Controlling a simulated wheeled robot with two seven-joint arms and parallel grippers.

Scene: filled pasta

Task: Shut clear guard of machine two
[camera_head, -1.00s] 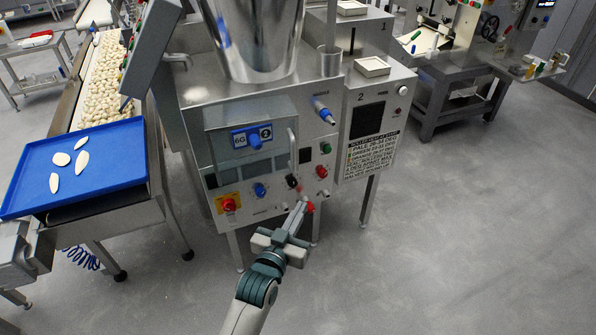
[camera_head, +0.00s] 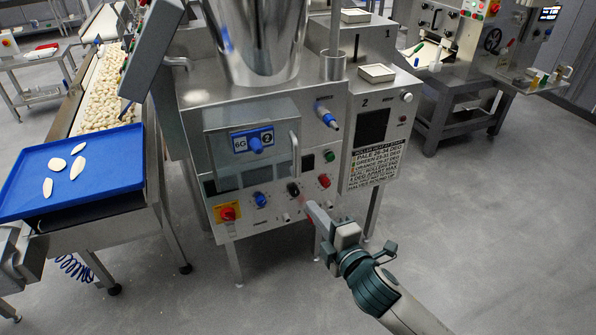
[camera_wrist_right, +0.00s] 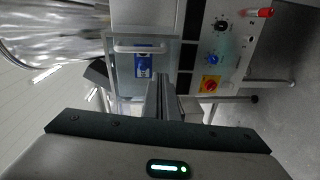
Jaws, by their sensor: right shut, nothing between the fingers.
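Machine two is the steel machine (camera_head: 190,125) in the middle of the head view. Its clear guard (camera_head: 224,150) is a see-through boxy cover on the front, with a blue "2" plate behind or on it. The guard also shows in the right wrist view (camera_wrist_right: 122,80), with a pale bar handle (camera_wrist_right: 145,47) across it. Whether it is fully closed is hard to tell. My right gripper (camera_head: 312,212) is shut and empty, low in front of the machine's knob panel, below and right of the guard. In the wrist view its fingers (camera_wrist_right: 162,88) point toward the guard's edge.
A steel hopper (camera_head: 255,40) stands above the guard. Knobs and a red-on-yellow switch (camera_head: 228,213) line the panel below it. A blue tray (camera_head: 100,185) with pasta pieces sits at left. Another machine (camera_head: 450,75) stands at back right. The floor at right is clear.

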